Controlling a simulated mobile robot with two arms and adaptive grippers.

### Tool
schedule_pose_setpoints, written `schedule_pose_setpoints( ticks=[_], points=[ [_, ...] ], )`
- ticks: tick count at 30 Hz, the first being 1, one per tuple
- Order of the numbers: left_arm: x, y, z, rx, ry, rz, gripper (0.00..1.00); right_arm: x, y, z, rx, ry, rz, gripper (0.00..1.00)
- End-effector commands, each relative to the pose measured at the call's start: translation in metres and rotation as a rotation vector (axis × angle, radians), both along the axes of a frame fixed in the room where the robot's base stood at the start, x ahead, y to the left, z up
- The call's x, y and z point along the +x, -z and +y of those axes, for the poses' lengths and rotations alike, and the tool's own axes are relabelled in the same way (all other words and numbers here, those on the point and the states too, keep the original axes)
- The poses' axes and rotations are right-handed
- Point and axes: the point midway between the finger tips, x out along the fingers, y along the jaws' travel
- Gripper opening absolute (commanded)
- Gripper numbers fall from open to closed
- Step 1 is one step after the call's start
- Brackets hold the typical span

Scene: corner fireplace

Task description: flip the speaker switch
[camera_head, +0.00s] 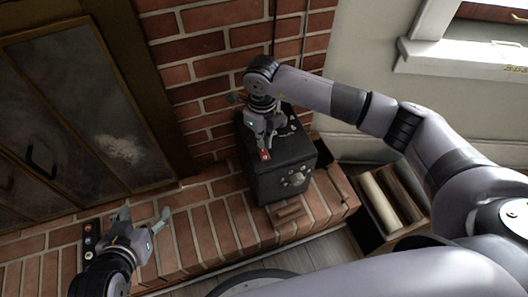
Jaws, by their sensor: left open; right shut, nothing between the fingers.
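The speaker (302,152) is a dark box standing on the brick hearth against the brick wall, with a pale emblem on its front face. A small red switch (265,155) shows at its top, toward the left. My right gripper (264,150) is shut and empty, pointing down right at the red switch; whether it touches cannot be told. The gripper hides part of the speaker's top. My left gripper (142,217) is open and empty, low over the hearth at the left, well apart from the speaker.
A small dark object with a red spot (89,240) lies on the hearth beside my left gripper. Dark metal fireplace doors (85,120) stand at left. A box of logs (385,205) is right of the speaker. A window sill (460,58) is at upper right. Bare hearth (210,220) lies between.

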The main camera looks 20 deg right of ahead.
Motion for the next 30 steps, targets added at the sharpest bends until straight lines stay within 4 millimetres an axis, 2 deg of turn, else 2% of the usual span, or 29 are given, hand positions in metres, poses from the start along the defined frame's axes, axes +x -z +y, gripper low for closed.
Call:
schedule_pose_setpoints(
  ticks=[30],
  points=[
    [0.0073,-0.0075,-0.004,-0.013,0.006,-0.052,0.66,-0.0001,0.0037,-0.0001,0.0,0.0,0.0,0.0]
  ],
)
